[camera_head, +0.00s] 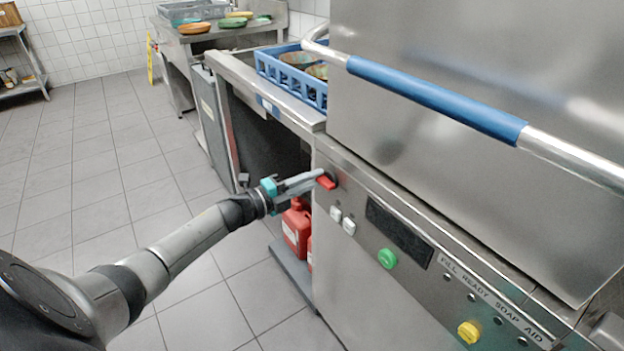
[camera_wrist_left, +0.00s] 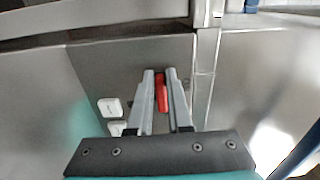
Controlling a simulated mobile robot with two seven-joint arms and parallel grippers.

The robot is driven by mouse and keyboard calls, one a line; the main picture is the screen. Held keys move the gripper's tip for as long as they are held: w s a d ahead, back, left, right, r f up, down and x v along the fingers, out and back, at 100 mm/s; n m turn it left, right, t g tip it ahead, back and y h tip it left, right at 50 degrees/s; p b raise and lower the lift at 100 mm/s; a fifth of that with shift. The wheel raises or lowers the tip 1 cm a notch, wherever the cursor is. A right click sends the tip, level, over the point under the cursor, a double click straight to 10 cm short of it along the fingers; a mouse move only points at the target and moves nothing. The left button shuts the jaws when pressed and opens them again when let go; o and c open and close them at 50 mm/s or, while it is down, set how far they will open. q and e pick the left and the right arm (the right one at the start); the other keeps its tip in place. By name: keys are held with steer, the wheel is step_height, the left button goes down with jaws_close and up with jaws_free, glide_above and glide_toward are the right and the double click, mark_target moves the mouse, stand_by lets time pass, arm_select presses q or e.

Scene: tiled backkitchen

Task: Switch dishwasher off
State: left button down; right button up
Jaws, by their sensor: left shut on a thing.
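The dishwasher (camera_head: 440,250) is a steel machine at the right in the head view, with a hood and a blue-gripped handle bar (camera_head: 435,98). A red rotary switch (camera_head: 326,182) sits at the left end of its front panel. My left gripper (camera_head: 318,176) reaches in from the left and is shut on the red switch. In the left wrist view the red switch (camera_wrist_left: 161,92) shows upright between the two grey fingers (camera_wrist_left: 162,85). The switch's markings are not readable. My right gripper is not in view.
Two white rocker switches (camera_head: 342,219), a green button (camera_head: 387,258), a dark display (camera_head: 399,232) and a yellow button (camera_head: 468,332) share the panel. Red canisters (camera_head: 296,230) stand below. A blue rack (camera_head: 290,78) sits on the side counter. The tiled floor (camera_head: 90,190) at left is clear.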

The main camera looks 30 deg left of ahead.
arm_select(q)
steer(key=c, duration=0.8)
jaws_free()
steer(key=shift+c, duration=0.2)
steer(key=shift+s, duration=0.1)
steer(key=p+v, duration=0.3)
steer(key=v, duration=1.2)
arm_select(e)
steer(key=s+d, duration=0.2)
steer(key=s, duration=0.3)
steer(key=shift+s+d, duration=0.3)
